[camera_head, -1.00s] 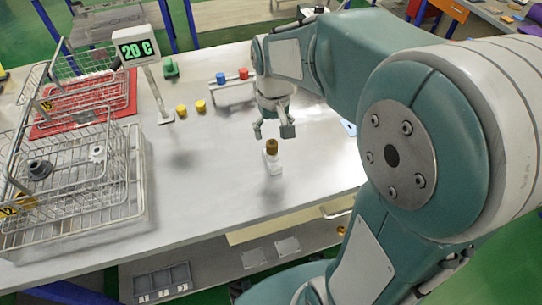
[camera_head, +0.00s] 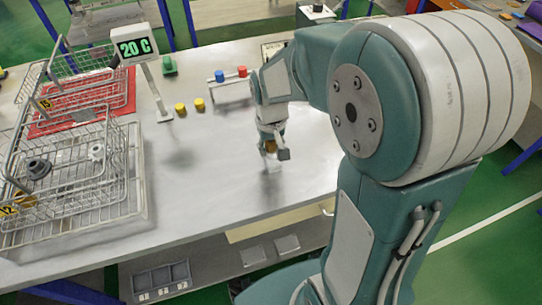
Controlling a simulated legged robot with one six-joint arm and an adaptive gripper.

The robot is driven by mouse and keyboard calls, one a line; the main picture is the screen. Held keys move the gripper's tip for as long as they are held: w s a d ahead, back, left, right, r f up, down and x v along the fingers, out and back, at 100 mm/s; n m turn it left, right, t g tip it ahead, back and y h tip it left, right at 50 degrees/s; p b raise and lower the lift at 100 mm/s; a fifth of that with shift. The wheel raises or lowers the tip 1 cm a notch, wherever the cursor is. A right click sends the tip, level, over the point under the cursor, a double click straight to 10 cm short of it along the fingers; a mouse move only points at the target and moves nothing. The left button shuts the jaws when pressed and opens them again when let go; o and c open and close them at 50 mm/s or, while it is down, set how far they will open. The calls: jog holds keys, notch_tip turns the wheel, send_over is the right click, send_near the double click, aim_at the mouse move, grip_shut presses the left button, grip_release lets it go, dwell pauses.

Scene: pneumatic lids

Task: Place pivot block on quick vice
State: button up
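My gripper (camera_head: 273,152) points down over the middle of the table. Its fingers are on either side of a small brown-orange piece (camera_head: 270,146), and I cannot tell whether they press on it. A pale, glassy lower part (camera_head: 272,166) shows faintly beneath the fingers, against the bright table. I cannot tell for sure which thing is the pivot block or the quick vice. A dark grey round part (camera_head: 38,168) and a light grey toothed part (camera_head: 96,152) lie in the wire basket (camera_head: 70,190) at the left.
A red tray (camera_head: 60,122) with another basket lies behind. A "20 C" display (camera_head: 133,48) stands on a post. Two yellow caps (camera_head: 190,105), a green piece (camera_head: 168,65) and a rack with blue and red knobs (camera_head: 230,85) are at the back. The front middle of the table (camera_head: 200,205) is clear.

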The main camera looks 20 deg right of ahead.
aim_at(271, 142)
grip_shut()
jog(key=shift+r, duration=0.6)
notch_tip(271, 142, up, 2)
jog(key=shift+s+r, duration=0.1)
jog(key=shift+r, duration=0.05)
jog(key=s+r, duration=0.9)
jog(key=s, duration=0.5)
jog(key=shift+r, duration=0.25)
